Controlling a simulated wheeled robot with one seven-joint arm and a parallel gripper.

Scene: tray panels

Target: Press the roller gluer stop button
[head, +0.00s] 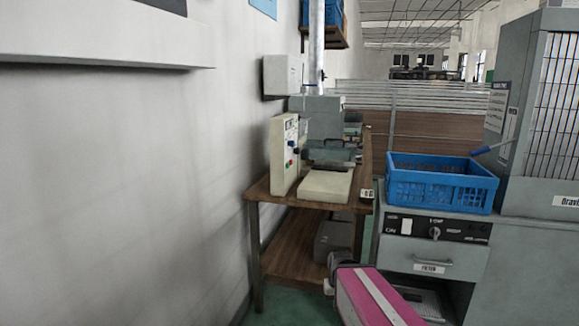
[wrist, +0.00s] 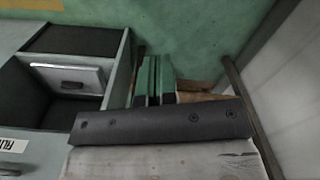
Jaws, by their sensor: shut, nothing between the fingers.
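A grey machine (head: 322,118) with a cream bed stands on a wooden table against the left wall; it may be the roller gluer. Its upright cream control panel (head: 283,165) carries small red, blue and green controls. A small red control (head: 290,163) shows on the panel's face; its lettering is too small to read, so I cannot confirm which is stop. My gripper (wrist: 155,80) is shut and empty in the wrist view. In the head view, the end of my pink arm is low, in front of the table and below the panel, apart from it.
A blue crate (head: 440,190) sits on a grey cabinet (head: 450,262) right of the table. A tall grey cabinet with a barred window (head: 556,92) stands at far right. A wall box (head: 281,76) hangs above the panel. The table's lower shelf (head: 295,245) holds a grey box.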

